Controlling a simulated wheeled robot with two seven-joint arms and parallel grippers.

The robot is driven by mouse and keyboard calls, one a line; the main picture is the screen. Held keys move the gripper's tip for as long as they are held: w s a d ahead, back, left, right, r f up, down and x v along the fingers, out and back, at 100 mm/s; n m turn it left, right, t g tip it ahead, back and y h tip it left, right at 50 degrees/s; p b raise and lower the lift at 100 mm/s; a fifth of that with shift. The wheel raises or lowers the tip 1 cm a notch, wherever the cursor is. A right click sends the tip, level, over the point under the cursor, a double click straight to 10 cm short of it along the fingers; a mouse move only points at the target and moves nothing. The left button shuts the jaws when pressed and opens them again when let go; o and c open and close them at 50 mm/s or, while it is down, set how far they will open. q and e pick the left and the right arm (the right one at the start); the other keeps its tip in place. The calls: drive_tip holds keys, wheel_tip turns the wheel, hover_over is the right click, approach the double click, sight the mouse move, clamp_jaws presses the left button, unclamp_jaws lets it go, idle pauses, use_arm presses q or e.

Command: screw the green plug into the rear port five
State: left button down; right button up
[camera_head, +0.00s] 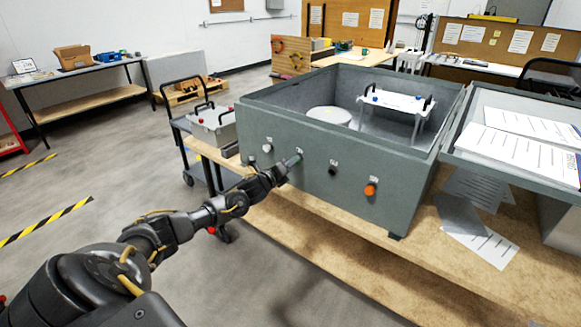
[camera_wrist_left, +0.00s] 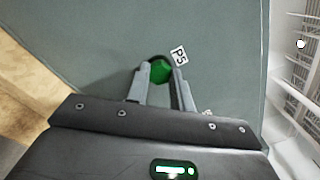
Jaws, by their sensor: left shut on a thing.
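The green plug (camera_wrist_left: 161,72) sits between the fingertips of my left gripper (camera_wrist_left: 160,85) in the left wrist view, right beside the P5 label (camera_wrist_left: 179,55). The gripper is shut on it, at the wall of the grey analyser box (camera_wrist_left: 95,45). In the head view my left gripper (camera_head: 281,172) reaches the near wall of the box (camera_head: 320,185), and a bit of the plug (camera_head: 293,160) shows at its tip. The port itself is hidden behind the plug, so I cannot tell how deep the plug sits. My right gripper is not in view.
The same wall carries a white plug (camera_head: 267,148) to the left, then a black one (camera_head: 333,170) and an orange one (camera_head: 370,189) to the right. The open lid (camera_head: 470,140) holds papers. A cart (camera_head: 180,125) stands left of the wooden bench (camera_head: 330,260).

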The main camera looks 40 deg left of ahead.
use_arm(q)
drive_tip(key=shift+m, duration=0.7)
drive_tip(key=c, duration=1.2)
unclamp_jaws()
drive_tip(key=s+p, duration=0.4)
drive_tip(key=s, duration=0.3)
drive_tip(key=shift+d, duration=0.1)
